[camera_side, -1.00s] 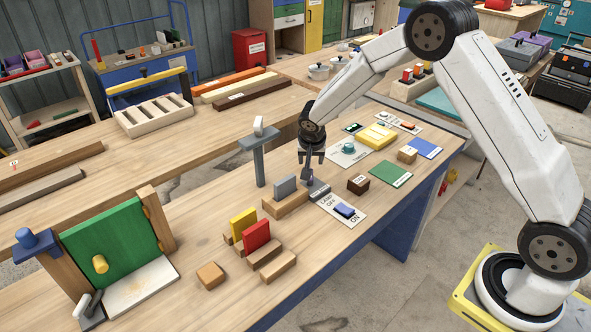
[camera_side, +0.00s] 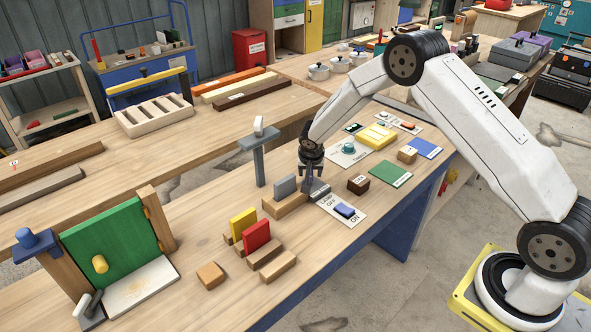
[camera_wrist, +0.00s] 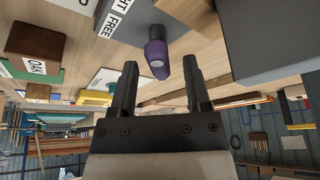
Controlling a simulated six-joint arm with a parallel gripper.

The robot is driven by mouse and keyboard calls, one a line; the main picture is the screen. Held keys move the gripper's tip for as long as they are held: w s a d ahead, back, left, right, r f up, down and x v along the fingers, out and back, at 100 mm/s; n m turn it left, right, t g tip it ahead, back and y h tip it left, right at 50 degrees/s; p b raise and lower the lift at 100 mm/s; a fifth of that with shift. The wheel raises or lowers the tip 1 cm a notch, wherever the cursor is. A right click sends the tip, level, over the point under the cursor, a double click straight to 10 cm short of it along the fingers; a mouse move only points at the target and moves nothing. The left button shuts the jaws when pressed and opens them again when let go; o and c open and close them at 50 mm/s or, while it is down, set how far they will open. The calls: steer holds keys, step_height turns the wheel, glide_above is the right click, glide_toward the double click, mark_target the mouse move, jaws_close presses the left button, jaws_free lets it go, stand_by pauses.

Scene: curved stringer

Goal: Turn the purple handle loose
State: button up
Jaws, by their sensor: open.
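The purple handle (camera_wrist: 156,54) shows in the wrist view, its rounded end pointing toward my gripper. It stands on a dark collar beside a label reading "FREE" and part of another word. My gripper (camera_wrist: 160,72) is open, with one finger on each side of the handle's line. The handle's end is just beyond or level with the fingertips; I cannot tell whether either finger touches it. In the side view my gripper (camera_side: 312,188) is low over the small grey fixture (camera_side: 321,192), and its fingers hide the handle.
A grey upright plate on a wooden block (camera_side: 287,203) stands close left of my gripper, with a grey post (camera_side: 260,165) behind. A dark block marked OAK (camera_side: 358,185) is to the right.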

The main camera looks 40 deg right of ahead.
jaws_close()
